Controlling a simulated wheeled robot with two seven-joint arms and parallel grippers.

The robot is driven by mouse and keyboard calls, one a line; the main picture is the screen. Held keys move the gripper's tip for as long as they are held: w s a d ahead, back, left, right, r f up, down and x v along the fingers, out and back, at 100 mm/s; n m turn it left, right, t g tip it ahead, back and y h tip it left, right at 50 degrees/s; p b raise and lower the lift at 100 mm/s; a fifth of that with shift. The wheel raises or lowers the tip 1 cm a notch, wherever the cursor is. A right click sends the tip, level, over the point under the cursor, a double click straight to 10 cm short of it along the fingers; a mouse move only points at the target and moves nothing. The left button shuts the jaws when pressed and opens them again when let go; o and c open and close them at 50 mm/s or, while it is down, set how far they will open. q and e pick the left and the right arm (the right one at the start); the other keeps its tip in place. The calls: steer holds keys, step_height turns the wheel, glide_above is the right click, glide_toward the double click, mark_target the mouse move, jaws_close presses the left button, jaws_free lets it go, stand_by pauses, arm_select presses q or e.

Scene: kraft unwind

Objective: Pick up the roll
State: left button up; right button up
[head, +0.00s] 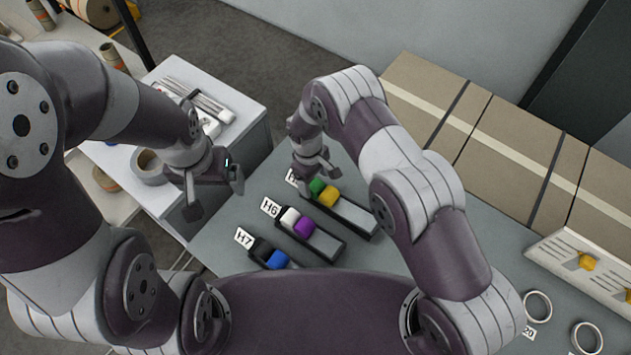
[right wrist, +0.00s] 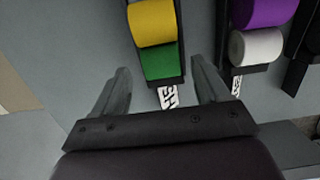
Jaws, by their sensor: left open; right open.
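A green roll (head: 317,187) and a yellow roll (head: 328,197) sit in the far dark tray (head: 357,216). In the right wrist view, the green roll (right wrist: 161,63) lies between my fingertips, with the yellow roll (right wrist: 151,22) beyond it. My right gripper (head: 318,178) is open and empty above the label end of this tray; I cannot tell its height. A white roll (head: 290,217) and a purple roll (head: 304,226) sit in the H6 tray. A blue roll (head: 278,260) sits in the H7 tray. My left gripper (head: 215,198) is open and empty, left of the trays.
A grey tape roll (head: 149,166) lies on the white surface at left, near my left gripper. A white cabinet (head: 225,95) holds thin rods. Brown boxes (head: 500,140) line the back right. White rings (head: 538,306) and a pale slotted rack (head: 580,262) stand at right.

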steer(key=shift+s+d+f+p, duration=0.1)
steer(key=shift+s+f+p, duration=0.05)
steer(key=shift+f, duration=0.3)
steer(key=shift+s+d+f+p, duration=0.1)
steer(key=shift+f+p, duration=0.05)
steer(key=shift+f, duration=0.3)
steer(key=shift+s+f, duration=0.1)
steer(key=shift+s, duration=0.15)
steer(key=shift+w, duration=0.1)
steer(key=shift+c, duration=0.3)
steer(key=shift+w+f, duration=0.15)
steer(key=shift+w, duration=0.05)
steer(key=c, duration=1)
arm_select(q)
steer(key=shift+s+d+r, duration=0.1)
steer(key=shift+s+r, duration=0.3)
steer(key=shift+r, duration=0.45)
arm_select(e)
steer(key=shift+s, duration=0.1)
arm_select(q)
steer(key=shift+f, duration=0.1)
arm_select(e)
steer(key=shift+r, duration=0.2)
